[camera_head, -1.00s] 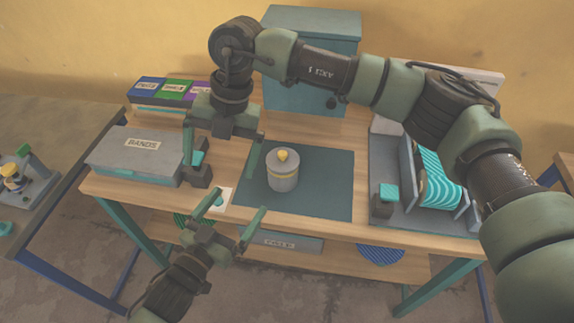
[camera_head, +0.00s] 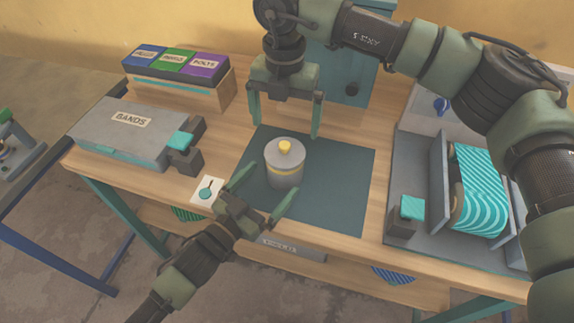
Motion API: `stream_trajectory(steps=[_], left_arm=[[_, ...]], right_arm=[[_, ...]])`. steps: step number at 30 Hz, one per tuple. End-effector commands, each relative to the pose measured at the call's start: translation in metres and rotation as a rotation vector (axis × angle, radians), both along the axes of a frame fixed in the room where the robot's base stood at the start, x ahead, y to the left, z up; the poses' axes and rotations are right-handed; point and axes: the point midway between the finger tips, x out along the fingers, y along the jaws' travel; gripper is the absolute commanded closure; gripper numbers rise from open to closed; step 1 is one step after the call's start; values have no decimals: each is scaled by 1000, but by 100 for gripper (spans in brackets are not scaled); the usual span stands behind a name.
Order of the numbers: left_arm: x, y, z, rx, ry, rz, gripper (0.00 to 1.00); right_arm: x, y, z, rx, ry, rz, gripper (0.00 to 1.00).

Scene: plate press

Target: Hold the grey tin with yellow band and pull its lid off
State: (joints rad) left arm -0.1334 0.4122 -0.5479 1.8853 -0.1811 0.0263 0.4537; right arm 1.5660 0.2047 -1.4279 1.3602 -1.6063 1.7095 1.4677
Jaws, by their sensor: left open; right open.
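The grey tin with yellow band (camera_head: 284,175) stands upright on the dark mat (camera_head: 341,188).
A grey box labelled BANDS (camera_head: 134,127) and a small teal-topped block (camera_head: 183,143) stand at left. Blue, green and purple boxes (camera_head: 176,62) stand behind. A teal cabinet (camera_head: 342,75) is at the back. A grey fixture with a teal striped roll (camera_head: 478,190) stands at right.

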Motion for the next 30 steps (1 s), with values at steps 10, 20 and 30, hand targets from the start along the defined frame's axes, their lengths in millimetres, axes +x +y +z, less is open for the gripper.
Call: stream_trajectory(steps=[10,20,30], left_arm=[[39,-28,1,-1,0,0,0],[44,-33,0,-1,1,-1,0],[44,-32,0,-1,1,-1,78]], right_arm=[[0,0,0,1,1,1,0],[0,0,0,1,1,1,0],[0,0,0,1,1,1,0]])
